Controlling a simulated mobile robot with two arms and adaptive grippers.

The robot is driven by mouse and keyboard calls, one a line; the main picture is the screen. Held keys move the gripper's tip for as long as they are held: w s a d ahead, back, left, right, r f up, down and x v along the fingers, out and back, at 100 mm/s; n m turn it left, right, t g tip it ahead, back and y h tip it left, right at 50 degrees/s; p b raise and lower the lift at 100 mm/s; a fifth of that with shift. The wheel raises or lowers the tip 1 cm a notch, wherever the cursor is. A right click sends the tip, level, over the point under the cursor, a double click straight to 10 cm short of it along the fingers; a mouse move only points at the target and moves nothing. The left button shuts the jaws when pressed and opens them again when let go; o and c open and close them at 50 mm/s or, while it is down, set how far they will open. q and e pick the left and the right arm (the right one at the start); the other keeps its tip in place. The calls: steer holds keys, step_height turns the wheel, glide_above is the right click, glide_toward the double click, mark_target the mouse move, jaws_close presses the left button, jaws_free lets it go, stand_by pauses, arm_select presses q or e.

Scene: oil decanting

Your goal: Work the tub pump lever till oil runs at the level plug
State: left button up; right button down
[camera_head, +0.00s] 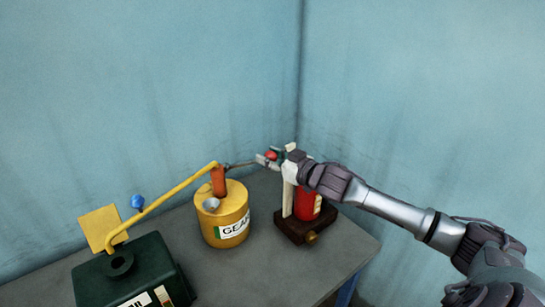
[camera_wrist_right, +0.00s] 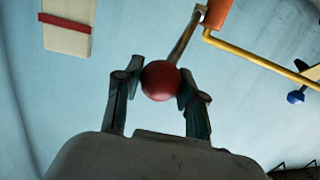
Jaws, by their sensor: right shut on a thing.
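A yellow tub (camera_head: 228,228) marked "GEAR" stands on the table, with an orange pump body (camera_head: 218,181) on top. The pump's thin lever (camera_head: 242,163) points right and ends in a red ball knob (camera_head: 271,155). My right gripper (camera_head: 268,159) is shut on this knob. In the right wrist view the knob (camera_wrist_right: 160,80) sits between the two fingers (camera_wrist_right: 158,88), with the lever (camera_wrist_right: 185,38) running up to the pump. A yellow pipe (camera_head: 165,197) runs from the pump down to a dark green box (camera_head: 100,283). I cannot make out a level plug or running oil. My left gripper is out of view.
A red cylinder (camera_head: 307,206) stands on a dark brown base (camera_head: 290,229), below my right forearm and close to it. A blue knob (camera_head: 138,201) and a yellow square plate (camera_head: 100,226) are by the green box. The front of the grey table (camera_head: 275,275) is clear.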

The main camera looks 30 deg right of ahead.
steer(key=shift+r, duration=0.35)
steer(key=c, duration=0.7)
jaws_free()
steer(key=shift+f, duration=0.15)
steer(key=shift+f, duration=0.1)
steer(key=shift+s+d, duration=0.1)
steer(key=shift+s, duration=0.4)
steer(key=shift+v, duration=5.5)
